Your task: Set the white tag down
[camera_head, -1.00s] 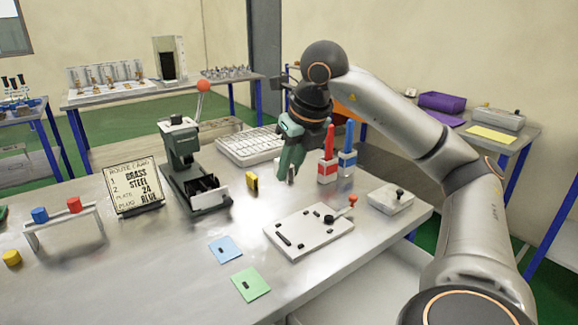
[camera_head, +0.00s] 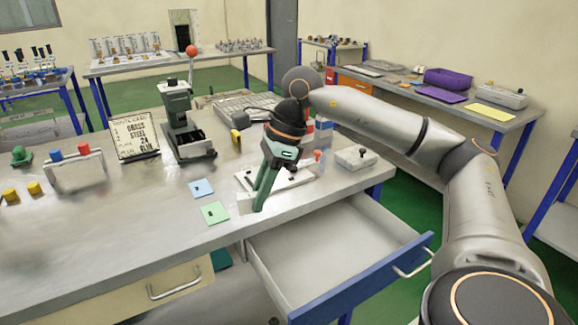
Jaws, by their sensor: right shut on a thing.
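My right gripper (camera_head: 258,203) points down near the front edge of the metal workbench (camera_head: 130,215). It is shut on the white tag (camera_head: 245,203), a small pale plate partly hidden by the fingers. The tag is beside the green card, at the bench edge above the open drawer. I cannot tell whether it touches the bench top. My left gripper is not in view.
A blue card (camera_head: 201,188) and a green card (camera_head: 214,213) lie left of the gripper. A white plate (camera_head: 296,177) is partly hidden behind it. The drawer (camera_head: 335,245) is open and looks empty.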

